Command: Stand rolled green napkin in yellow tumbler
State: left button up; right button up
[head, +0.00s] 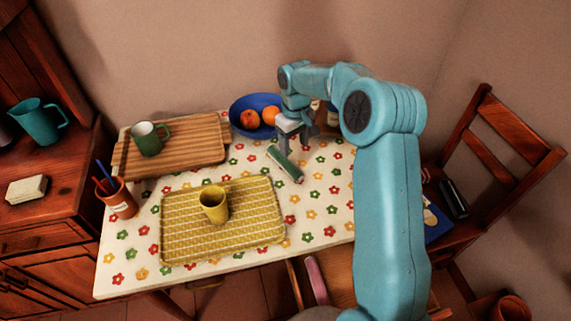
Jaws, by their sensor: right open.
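The rolled green napkin (284,164) lies on the flowered tablecloth, right of the yellow tray and in front of the fruit bowl. The yellow tumbler (213,205) stands upright on the yellow tray (260,232), and I see nothing standing up out of it. My right gripper (291,146) is open and points down over the far end of the napkin. Its fingers hide part of that end, and I cannot tell whether they touch it. My left gripper is not in view.
A blue bowl (241,102) with orange and red fruit stands behind my right gripper. A wooden board (195,143) holds a green mug (147,140). A terracotta pot (121,203) with pens stands at the left edge. A chair (508,165) is at right. Cloth in front of the napkin is clear.

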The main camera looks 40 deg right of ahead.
send_over(295, 169)
jog(key=f, duration=0.3)
jog(key=w+f, duration=0.1)
jog(key=f, duration=0.3)
jog(key=s+f, duration=0.1)
jog(key=f, duration=0.1)
jog(key=shift+f+p, duration=0.2)
jog(key=shift+p, duration=0.15)
jog(key=shift+w+f, duration=0.1)
jog(key=shift+f, duration=0.35)
jog(key=shift+r, duration=0.1)
jog(key=shift+c, duration=0.9)
grip_shut()
jog(key=shift+r, duration=0.1)
notch_tip(295, 169, up, 20)
